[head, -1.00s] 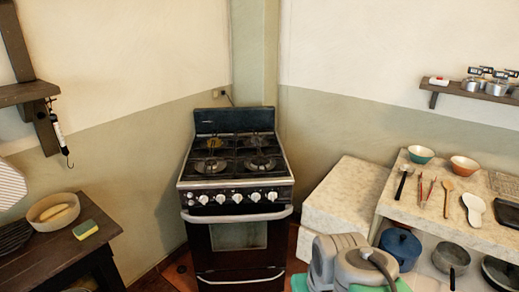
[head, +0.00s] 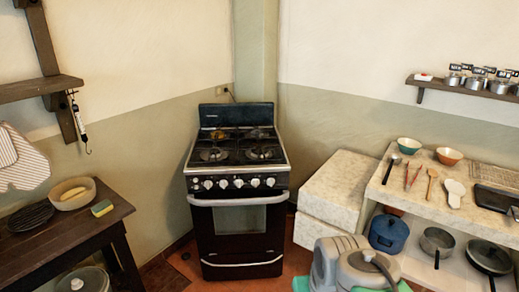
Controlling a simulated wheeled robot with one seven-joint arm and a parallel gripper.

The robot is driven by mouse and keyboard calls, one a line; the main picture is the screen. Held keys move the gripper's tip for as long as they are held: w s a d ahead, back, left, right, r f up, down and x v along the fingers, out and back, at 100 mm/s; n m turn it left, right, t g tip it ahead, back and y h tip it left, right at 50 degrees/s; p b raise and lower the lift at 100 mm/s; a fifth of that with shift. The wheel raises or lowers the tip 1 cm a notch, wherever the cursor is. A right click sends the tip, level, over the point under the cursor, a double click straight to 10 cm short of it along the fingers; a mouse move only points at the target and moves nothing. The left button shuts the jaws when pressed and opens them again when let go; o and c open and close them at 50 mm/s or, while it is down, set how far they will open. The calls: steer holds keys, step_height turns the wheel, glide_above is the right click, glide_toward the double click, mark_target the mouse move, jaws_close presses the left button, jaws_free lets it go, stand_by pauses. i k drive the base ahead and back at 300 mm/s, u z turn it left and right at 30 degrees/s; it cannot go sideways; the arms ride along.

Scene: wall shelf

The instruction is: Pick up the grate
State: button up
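A flat wire grate (head: 495,176) lies on the pale stone counter (head: 408,192) at the right, near the wall and partly cut off by the picture's edge. The stove (head: 238,205) in the middle also carries black grates over its burners (head: 258,154). I cannot tell from the view alone which of these the task means. My arm shows folded at the bottom centre-right, but my gripper's fingers are not in view.
A dark wooden table (head: 65,237) is at the left. Open floor (head: 185,268) shows around the stove's base.

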mark_target(248, 130)
steer(key=z, duration=0.5)
steer(key=i, duration=1.35)
steer(key=u, duration=1.1)
steer(key=i, duration=0.7)
steer(key=u, duration=0.85)
steer(key=i, duration=0.55)
